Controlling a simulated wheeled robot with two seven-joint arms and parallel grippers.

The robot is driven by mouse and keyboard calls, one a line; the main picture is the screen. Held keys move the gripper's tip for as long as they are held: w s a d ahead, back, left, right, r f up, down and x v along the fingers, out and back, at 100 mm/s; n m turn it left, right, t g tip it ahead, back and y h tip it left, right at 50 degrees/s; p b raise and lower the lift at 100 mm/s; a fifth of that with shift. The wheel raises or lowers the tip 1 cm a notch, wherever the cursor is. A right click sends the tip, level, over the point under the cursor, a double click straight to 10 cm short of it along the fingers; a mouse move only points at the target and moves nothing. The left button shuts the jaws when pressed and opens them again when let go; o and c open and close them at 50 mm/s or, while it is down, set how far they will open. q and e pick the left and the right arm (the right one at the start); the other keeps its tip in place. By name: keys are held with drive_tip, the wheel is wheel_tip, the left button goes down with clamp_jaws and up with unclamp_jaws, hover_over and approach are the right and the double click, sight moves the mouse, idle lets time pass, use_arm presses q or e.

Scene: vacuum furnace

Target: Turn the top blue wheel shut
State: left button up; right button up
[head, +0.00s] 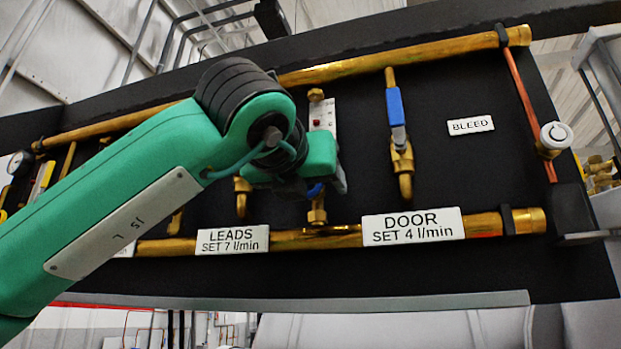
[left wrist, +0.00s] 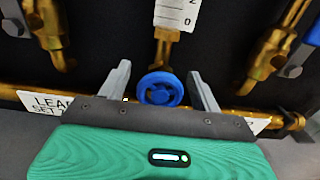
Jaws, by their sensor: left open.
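A round blue wheel (left wrist: 160,88) sits on a brass valve below a flow gauge in the left wrist view. In the head view only a sliver of the blue wheel (head: 316,190) shows; my gripper hides the rest. My left gripper (left wrist: 158,72) is open, with one finger on each side of the wheel. Gaps show between the wheel and both fingers, so it is not gripped. In the head view the left gripper (head: 325,180) is in front of the black panel, over the wheel. No second blue wheel shows. My right gripper is not in view.
The black panel (head: 465,180) carries an upper brass pipe (head: 420,50) and a lower one. A blue-handled valve (head: 395,107) stands right of the gripper. The LEADS label (head: 232,240) and DOOR label (head: 413,226) are below. A white knob (head: 556,136) is at the far right.

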use_arm(q)
drive_tip(key=shift+s, duration=0.1)
drive_tip(key=c, duration=1)
